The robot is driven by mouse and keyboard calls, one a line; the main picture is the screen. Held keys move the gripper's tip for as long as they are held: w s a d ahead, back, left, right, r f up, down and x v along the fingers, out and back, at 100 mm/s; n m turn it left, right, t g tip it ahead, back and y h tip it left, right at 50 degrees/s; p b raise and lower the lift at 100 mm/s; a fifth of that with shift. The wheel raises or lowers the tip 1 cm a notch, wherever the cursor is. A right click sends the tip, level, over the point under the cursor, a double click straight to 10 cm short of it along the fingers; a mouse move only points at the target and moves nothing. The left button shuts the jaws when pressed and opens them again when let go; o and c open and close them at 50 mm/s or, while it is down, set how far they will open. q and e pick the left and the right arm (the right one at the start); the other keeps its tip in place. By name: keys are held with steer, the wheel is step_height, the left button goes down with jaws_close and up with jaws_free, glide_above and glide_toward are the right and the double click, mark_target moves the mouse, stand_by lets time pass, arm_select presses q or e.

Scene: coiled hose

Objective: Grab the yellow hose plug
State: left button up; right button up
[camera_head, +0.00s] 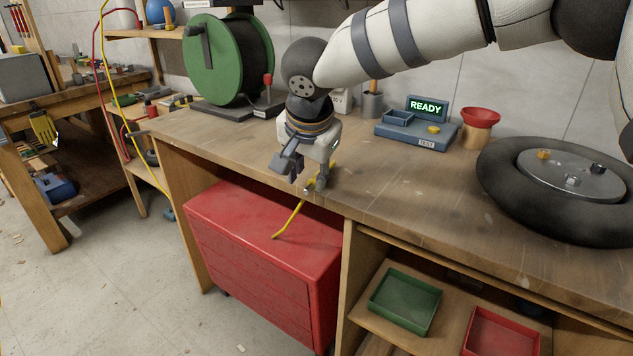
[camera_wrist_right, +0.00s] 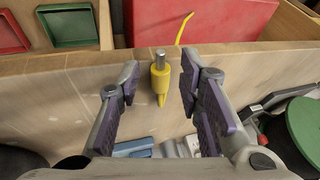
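The yellow hose plug (camera_wrist_right: 160,80) shows in the right wrist view, a yellow body with a grey metal end, near the wooden workbench's front edge. In that view my right gripper (camera_wrist_right: 161,71) is open, with one finger on each side of the plug and a visible gap to both. In the head view my right gripper (camera_head: 304,179) points down at the bench's front edge and hides most of the plug. A yellow hose piece (camera_head: 289,219) shows below it, in front of the red cabinet. My left gripper is not in view.
A green hose reel (camera_head: 213,60) stands at the bench's back left. A blue test stand (camera_head: 415,135) with a READY display (camera_head: 427,107) is at the back. A black tire (camera_head: 510,195) lies to the right. A red drawer cabinet (camera_head: 265,250) stands below the bench edge.

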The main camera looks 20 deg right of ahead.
mark_target(307, 190)
steer(key=x, duration=0.4)
steer(key=shift+a+f, duration=0.1)
jaws_close()
